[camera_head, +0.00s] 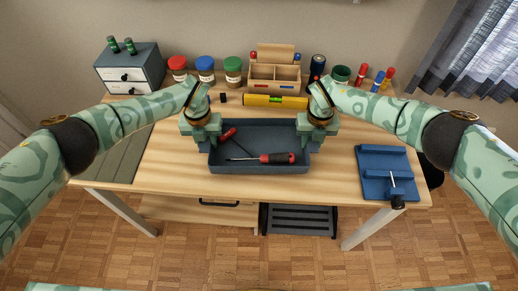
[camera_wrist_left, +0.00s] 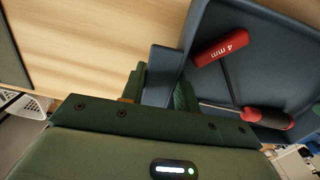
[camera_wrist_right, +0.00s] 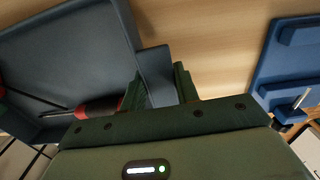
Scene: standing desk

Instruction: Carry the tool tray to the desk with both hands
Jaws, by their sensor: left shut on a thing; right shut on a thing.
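The dark blue-grey tool tray (camera_head: 258,170) is over the middle of the wooden desk in the head view. Whether it touches the desktop I cannot tell. Inside it lie a red-and-black screwdriver (camera_head: 277,158) and a red-handled tool marked 4 mm (camera_wrist_left: 221,47). My left gripper (camera_head: 207,138) is shut on the tray's left side, and the left wrist view shows its fingers around a tab there (camera_wrist_left: 160,76). My right gripper (camera_head: 312,136) is shut on the tray's right side, with its fingers around the matching tab (camera_wrist_right: 157,75).
Behind the tray are a yellow level (camera_head: 275,102), a wooden organizer (camera_head: 274,75), several jars (camera_head: 205,68) and a small drawer unit (camera_head: 130,72). A blue tool holder (camera_head: 378,170) stands on the right. A grey-green mat (camera_head: 122,155) is on the left. Bare desktop (camera_head: 175,165) shows beside the tray.

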